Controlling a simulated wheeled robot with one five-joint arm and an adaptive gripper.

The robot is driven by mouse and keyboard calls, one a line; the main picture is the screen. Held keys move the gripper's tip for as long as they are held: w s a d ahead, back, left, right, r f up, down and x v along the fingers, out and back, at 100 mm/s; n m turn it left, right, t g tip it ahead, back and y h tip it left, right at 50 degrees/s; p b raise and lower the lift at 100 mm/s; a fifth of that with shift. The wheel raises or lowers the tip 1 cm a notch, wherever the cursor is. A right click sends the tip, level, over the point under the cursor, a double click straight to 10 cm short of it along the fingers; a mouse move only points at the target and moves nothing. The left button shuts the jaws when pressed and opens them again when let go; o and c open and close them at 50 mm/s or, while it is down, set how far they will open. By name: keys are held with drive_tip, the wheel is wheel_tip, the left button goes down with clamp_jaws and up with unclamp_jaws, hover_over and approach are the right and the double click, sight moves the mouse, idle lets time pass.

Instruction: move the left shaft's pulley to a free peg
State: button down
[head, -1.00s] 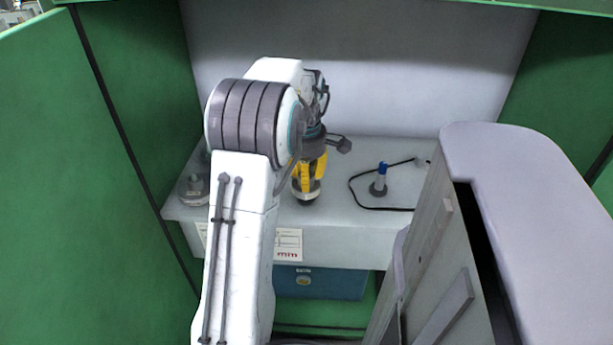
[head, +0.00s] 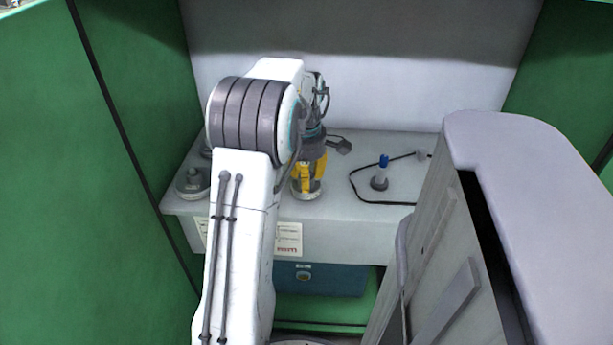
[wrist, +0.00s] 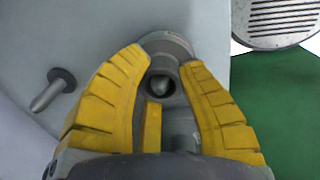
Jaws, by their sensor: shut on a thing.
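My gripper (head: 307,182) has yellow fingers and is shut on a grey pulley (head: 306,194), low at the middle of the bench. In the wrist view my gripper (wrist: 165,100) has its fingers on either side of the pulley (wrist: 165,45). A rounded tip shows inside the pulley's bore; how far the pulley is down around it I cannot tell. A peg with a blue top (head: 382,168) stands on a round grey base to the right. A bare grey peg with a round collar (wrist: 55,90) shows left in the wrist view.
A grey round piece (head: 192,183) sits at the bench's left end, partly beside my arm. A black cable (head: 356,190) loops around the blue-topped peg. Green walls close in both sides, and a large pale body (head: 540,190) stands front right. The bench (head: 345,215) is clear between gripper and cable.

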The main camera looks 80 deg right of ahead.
idle(0.3)
drive_tip(key=shift+c, duration=0.9)
unclamp_jaws()
drive_tip(key=shift+r, duration=0.15)
drive_tip(key=shift+r+p, duration=4.8)
drive_tip(key=shift+r, duration=0.1)
